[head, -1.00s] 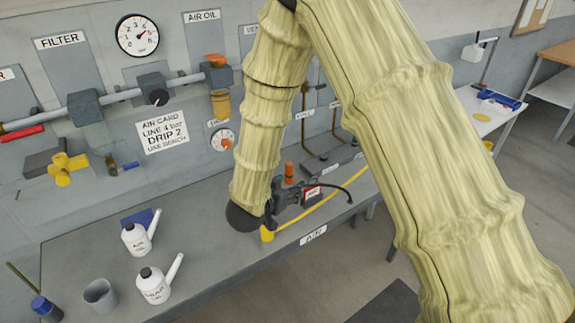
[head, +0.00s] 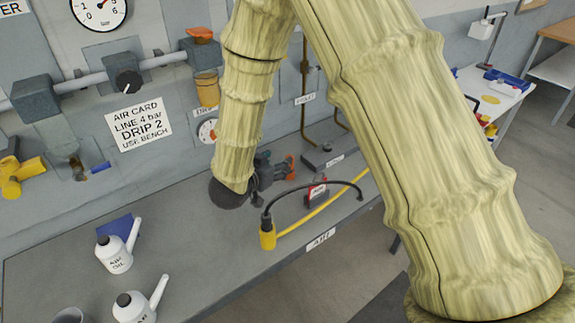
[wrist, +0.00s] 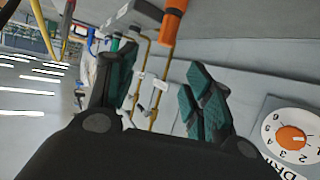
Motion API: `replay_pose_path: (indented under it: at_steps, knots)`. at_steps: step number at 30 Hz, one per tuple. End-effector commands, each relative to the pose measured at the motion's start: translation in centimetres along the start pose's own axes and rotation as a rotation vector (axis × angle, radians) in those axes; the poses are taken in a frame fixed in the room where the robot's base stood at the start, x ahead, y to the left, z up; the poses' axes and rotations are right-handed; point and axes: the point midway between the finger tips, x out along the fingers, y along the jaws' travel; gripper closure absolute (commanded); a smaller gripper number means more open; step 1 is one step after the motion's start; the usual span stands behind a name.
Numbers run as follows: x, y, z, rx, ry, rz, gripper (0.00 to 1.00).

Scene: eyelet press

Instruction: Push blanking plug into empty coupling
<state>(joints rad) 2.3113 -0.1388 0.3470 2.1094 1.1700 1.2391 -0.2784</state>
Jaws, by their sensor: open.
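My gripper (head: 275,172) is open and empty above the bench, its fingers pointing right in the head view. Its two dark green-padded fingers (wrist: 160,95) are spread in the wrist view. An orange cylinder with a dark band (wrist: 172,22) shows beyond the fingertips, apart from them. It also shows in the head view (head: 291,166), partly covered by a finger. I cannot tell whether it is the blanking plug. A yellow fitting (head: 267,238) with a dark top stands at the front bench edge, where a black hose arcs right. I cannot identify the empty coupling for certain.
A red-and-white card (head: 317,190) stands under the hose. Brass pipes rise from a grey base (head: 322,155) at the back. Two white oil cans (head: 115,255) stand left. The grey bench (head: 190,235) is clear between cans and yellow fitting. A dial (wrist: 291,137) is close right in the wrist view.

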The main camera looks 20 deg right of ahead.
Motion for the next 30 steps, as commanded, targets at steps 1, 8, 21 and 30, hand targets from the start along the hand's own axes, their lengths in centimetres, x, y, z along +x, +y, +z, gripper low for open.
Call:
replay_pose_path:
  at_steps: [1, 8, 21, 30]
  knots:
    - [0.3, 0.0, 0.9, 0.000, 0.000, 0.000, 0.48]
    - [1.0, 0.0, 2.4, 0.000, 0.000, 0.000, 0.48]
    - [3.7, 0.0, 3.1, 0.001, -0.002, 0.002, 0.48]
    - [6.9, 0.0, 3.2, 0.000, -0.001, 0.001, 0.48]
